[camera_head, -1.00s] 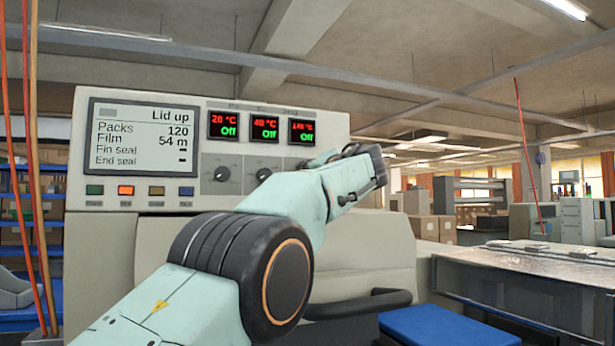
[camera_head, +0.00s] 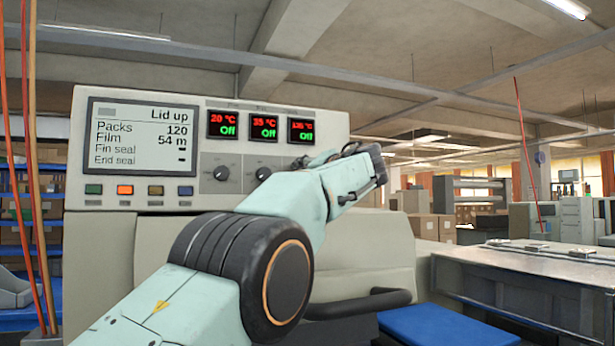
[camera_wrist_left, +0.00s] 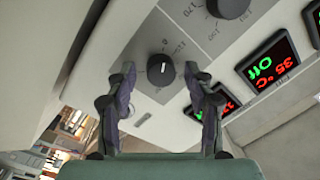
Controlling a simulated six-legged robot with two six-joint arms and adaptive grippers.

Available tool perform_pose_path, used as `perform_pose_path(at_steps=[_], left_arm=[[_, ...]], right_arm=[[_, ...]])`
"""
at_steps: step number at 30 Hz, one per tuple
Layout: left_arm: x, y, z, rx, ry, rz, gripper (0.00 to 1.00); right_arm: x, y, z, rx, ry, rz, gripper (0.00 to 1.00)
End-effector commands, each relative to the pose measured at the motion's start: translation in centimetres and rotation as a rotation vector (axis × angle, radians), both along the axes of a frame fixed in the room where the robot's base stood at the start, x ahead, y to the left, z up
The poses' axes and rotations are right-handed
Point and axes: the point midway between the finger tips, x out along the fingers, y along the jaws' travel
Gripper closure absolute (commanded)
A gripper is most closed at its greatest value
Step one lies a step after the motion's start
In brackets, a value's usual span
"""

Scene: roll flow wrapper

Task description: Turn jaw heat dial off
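The jaw heat dial (camera_wrist_left: 160,70) is a round black knob with a white pointer mark, at the end of the panel in the left wrist view. Its printed scale is too small to read surely. My left gripper (camera_wrist_left: 161,77) is open, with one finger on each side of the dial and a visible gap to it. In the head view my left arm hides this dial and most of the gripper. The third display (camera_head: 301,130) reads Off in green, under a blurred red temperature. My right gripper is not in view.
Two other dials (camera_head: 221,173) (camera_head: 263,174) sit left of my arm on the panel. The first display (camera_head: 223,125) reads 20 °C Off and the middle display (camera_head: 264,127) 35 °C Off. The status screen (camera_head: 143,151) says Lid up. A metal table (camera_head: 520,268) stands at right.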

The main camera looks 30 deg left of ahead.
Motion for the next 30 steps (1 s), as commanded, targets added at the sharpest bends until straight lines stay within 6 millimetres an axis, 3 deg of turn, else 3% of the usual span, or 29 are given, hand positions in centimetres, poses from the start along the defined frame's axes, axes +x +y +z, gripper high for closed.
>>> perform_pose_path(at_steps=[14,20,30], left_arm=[[-0.5,-0.8,0.2,0.0,0.0,-0.001,0.47],[-1.5,-1.9,0.1,0.002,0.002,-0.001,0.47],[-4.3,-5.7,0.1,0.003,0.0,-0.002,0.47]], right_arm=[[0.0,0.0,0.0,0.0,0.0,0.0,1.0],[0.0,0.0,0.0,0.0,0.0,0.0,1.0],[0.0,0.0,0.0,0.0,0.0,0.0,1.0]])
